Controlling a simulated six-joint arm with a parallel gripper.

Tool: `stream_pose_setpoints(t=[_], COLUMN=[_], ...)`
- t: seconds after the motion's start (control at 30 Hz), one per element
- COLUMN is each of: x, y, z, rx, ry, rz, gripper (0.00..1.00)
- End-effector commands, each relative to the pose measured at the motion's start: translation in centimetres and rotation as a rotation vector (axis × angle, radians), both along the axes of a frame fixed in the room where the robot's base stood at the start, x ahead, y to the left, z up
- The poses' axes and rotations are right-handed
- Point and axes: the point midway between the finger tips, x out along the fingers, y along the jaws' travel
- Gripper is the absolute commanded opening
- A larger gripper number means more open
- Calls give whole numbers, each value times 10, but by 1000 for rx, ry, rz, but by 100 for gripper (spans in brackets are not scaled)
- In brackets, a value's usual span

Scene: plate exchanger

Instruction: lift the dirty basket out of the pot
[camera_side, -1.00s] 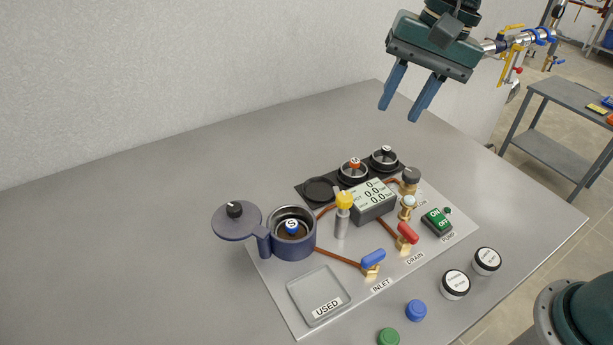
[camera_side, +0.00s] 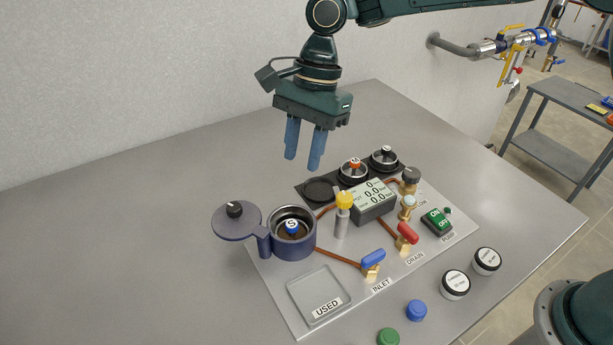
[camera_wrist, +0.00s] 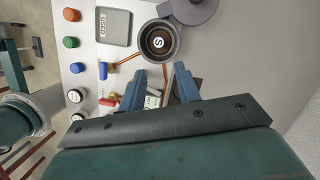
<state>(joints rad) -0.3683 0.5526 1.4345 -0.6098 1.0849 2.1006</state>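The pot (camera_side: 291,240) is a dark blue cup at the left of the panel, its lid (camera_side: 236,221) swung out to the left. The dirty basket (camera_side: 291,228) sits inside it, showing a blue knob marked S and a dark brown interior. The pot (camera_wrist: 158,58) and the basket (camera_wrist: 157,42) also show at the top of the wrist view. My gripper (camera_side: 303,164) is open and empty, high above the table behind the pot and a little to its right. In the wrist view its fingers (camera_wrist: 158,82) are spread apart.
A USED tray (camera_side: 318,291) lies in front of the pot. A yellow-topped post (camera_side: 342,216) and a display box (camera_side: 372,202) stand right of it. Two more baskets (camera_side: 353,169) sit in a black rack behind. Valves and jars stand to the right. The table's left side is clear.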

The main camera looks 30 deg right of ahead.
Motion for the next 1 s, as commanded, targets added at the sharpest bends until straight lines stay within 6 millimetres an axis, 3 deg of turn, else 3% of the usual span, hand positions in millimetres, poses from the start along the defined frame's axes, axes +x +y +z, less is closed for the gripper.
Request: stream_pose_setpoints(t=[0.27, 0.73, 1.0], x=[-2, -9, -9], y=[4, 19, 21], z=[-13, -74, -83], rx=[0, -1, 1], ry=[2, 1, -2], rz=[1, 2, 1], gripper=[33, 33, 33])
